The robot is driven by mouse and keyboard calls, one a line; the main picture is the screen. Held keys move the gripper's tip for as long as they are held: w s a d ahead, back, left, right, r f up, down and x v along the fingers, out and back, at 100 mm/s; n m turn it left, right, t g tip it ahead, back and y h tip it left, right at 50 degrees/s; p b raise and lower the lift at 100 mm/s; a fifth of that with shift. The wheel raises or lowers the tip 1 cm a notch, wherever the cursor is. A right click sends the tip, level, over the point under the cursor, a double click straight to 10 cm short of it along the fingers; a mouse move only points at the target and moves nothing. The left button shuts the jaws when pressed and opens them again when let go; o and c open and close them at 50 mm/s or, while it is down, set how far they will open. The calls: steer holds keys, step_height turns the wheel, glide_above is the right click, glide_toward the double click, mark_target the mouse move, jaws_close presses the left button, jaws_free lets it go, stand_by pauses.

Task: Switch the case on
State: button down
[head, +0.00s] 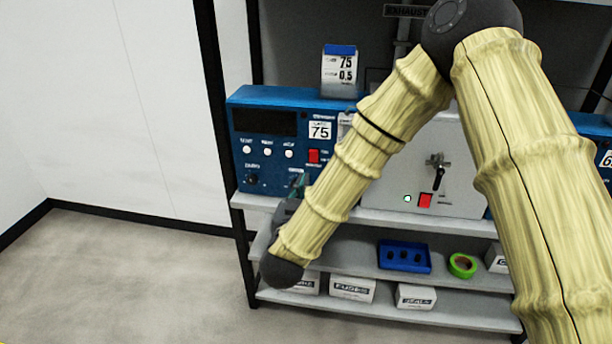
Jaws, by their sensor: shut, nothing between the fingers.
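A blue instrument case (240,135) labelled 75 stands on the left of the upper shelf. Its display window (264,121) is dark. A red switch (314,156) sits on its front below the 75 label; I cannot tell its position. A grey case (465,190) stands to the right, with a black lever handle (438,178), a red switch (425,200) and a small lit greenish lamp (407,198). My gripper (297,184) is largely hidden behind my forearm, near the blue case's lower front. It looks shut and empty, below the blue case's switch. Any contact is hidden.
A tag reading 75 and 0.5 (339,72) stands on top of the blue case. The lower shelves hold a blue tray (404,257), green tape (462,265) and white boxes (352,289). Another blue case (590,124) shows at the right edge. Floor at left is clear.

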mark_target(313, 156)
steer(key=w, duration=0.4)
steer(key=w+d+r+p, duration=0.1)
steer(key=w, duration=0.3)
steer(key=w+d+p, duration=0.1)
steer(key=w, duration=0.3)
steer(key=shift+w+r, duration=0.25)
steer(key=shift+r, duration=0.05)
